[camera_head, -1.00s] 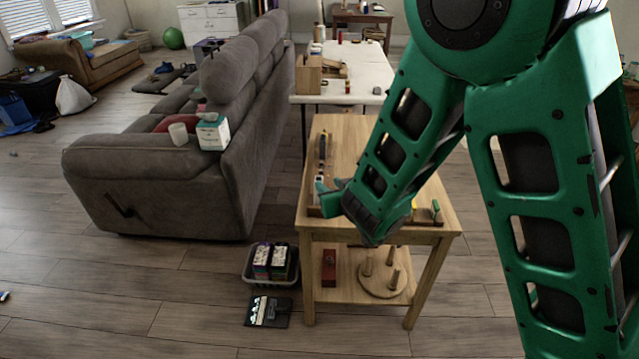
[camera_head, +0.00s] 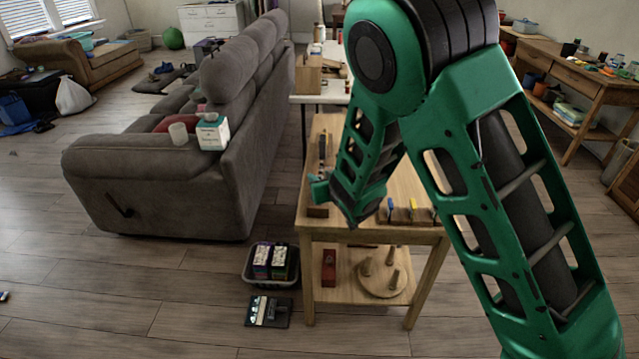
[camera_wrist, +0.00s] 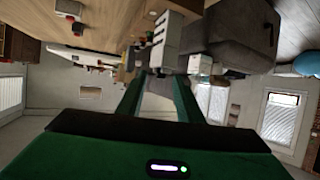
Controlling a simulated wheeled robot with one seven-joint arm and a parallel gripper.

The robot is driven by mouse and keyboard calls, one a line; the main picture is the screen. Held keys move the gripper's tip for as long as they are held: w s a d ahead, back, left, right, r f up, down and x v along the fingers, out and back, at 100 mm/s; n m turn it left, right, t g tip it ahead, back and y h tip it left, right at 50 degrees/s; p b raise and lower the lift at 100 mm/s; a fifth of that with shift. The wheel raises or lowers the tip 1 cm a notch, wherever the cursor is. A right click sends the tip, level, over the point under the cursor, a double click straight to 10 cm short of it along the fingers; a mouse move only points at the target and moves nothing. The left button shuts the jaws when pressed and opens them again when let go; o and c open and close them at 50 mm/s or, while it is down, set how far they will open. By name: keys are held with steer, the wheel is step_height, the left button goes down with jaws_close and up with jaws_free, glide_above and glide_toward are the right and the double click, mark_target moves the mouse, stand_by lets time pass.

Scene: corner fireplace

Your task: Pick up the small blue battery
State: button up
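A small blue upright piece (camera_head: 390,207), which may be the blue battery, stands at the left end of a low wooden rack (camera_head: 405,220) on the near edge of the wooden table (camera_head: 412,188). I cannot make out the blue piece in the wrist view.
A dark upright item (camera_head: 322,148) stands at the table's left side. The lower shelf holds a red block (camera_head: 329,268) and a round pegged board (camera_head: 383,275). A basket (camera_head: 270,268) is on the floor. The grey sofa (camera_head: 165,165) stands left; a desk (camera_head: 575,75) stands right.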

jaws_close()
steer(key=shift+r, duration=0.15)
